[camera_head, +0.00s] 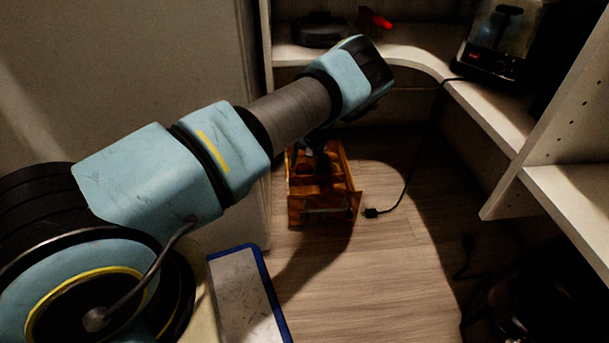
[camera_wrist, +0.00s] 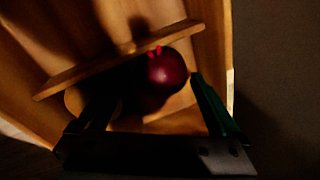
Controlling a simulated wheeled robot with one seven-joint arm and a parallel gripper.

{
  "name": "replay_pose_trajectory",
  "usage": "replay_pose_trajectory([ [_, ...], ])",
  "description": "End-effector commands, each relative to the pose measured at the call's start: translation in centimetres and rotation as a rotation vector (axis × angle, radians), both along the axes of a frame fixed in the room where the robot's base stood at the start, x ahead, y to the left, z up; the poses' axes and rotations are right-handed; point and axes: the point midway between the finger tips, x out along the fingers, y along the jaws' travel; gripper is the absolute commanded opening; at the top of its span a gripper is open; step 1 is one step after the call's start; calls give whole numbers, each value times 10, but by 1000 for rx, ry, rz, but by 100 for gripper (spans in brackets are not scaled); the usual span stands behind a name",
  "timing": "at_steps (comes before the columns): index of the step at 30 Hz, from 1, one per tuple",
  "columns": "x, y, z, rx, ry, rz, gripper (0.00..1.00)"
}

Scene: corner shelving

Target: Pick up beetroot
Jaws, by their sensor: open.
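The beetroot (camera_wrist: 167,70) is a dark red round thing with bright red stubs on top. In the wrist view it lies in a compartment of a wooden crate (camera_wrist: 75,75), beside a divider. My gripper (camera_wrist: 150,86) is open, its two dark green fingers pointing into the crate. The beetroot appears between the fingertips, nearer the right one; I cannot tell any contact. In the head view the crate (camera_head: 322,213) stands on the floor below my arm, and a small dark round shape shows inside, too dim to name. My gripper is mostly hidden there.
A tan round thing (camera_wrist: 74,99) lies beside the left finger in the crate. A black cable (camera_head: 408,175) hangs to the floor.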

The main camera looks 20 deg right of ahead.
Motion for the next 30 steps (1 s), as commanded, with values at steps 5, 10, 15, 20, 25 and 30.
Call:
replay_pose_trajectory([
  [5,0,0,0,0,0,0,100],
  [10,0,0,0,0,0,0,85],
  [15,0,0,0,0,0,0,66],
  [20,0,0,0,0,0,0,48],
  [25,0,0,0,0,0,0,29],
  [30,0,0,0,0,0,0,10],
])
